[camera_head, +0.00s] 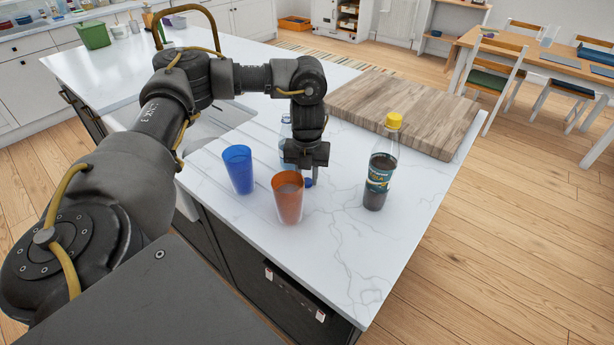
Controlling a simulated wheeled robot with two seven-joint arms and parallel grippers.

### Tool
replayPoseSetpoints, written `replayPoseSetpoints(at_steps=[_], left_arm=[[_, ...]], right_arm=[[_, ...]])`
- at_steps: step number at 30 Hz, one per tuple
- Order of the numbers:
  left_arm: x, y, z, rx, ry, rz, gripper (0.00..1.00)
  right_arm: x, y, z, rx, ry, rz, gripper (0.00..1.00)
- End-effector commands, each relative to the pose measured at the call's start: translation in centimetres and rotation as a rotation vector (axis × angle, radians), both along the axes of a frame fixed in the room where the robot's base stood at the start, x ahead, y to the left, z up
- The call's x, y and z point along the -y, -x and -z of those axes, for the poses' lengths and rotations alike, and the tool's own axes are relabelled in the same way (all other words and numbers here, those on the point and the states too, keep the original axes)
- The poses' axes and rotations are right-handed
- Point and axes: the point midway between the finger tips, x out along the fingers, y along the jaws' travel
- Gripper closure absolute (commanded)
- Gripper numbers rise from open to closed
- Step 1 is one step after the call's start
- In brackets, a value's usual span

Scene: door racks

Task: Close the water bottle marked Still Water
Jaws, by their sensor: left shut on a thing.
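A clear, bluish bottle (285,131) stands on the white counter, mostly hidden behind my left forearm and gripper; its top and any label wording cannot be made out. My left gripper (307,178) points down in front of it, shut on a small blue cap (309,183) that shows just below the fingers. The cap is low, near the counter; I cannot tell whether it touches the surface. My right gripper is out of view.
A blue cup (239,168) and an orange cup (288,197) stand close to my left gripper. A dark bottle (378,176) with a yellow cap stands to the right. A wooden board (405,108) lies behind. The counter's front right is clear.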

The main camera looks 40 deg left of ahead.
Motion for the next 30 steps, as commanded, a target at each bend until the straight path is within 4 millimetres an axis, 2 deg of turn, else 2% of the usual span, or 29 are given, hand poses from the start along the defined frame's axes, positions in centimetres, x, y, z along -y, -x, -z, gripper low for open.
replayPoseSetpoints(at_steps=[5,13,18,23,30], left_arm=[[0.0,-0.1,-1.8,0.004,0.000,0.001,0.94],[0.0,-0.2,-6.8,0.007,-0.001,0.001,0.94],[0.0,-0.1,-9.0,0.003,-0.001,0.002,0.94],[0.0,0.0,-9.8,0.001,-0.001,0.001,0.94],[0.0,0.0,-9.8,0.000,0.000,0.001,0.94]], right_arm=[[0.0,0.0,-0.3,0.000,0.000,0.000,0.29],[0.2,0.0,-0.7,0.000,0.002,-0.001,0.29],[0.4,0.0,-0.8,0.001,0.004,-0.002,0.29],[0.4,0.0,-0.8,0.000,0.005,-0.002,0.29],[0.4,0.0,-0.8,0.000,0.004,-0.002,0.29]])
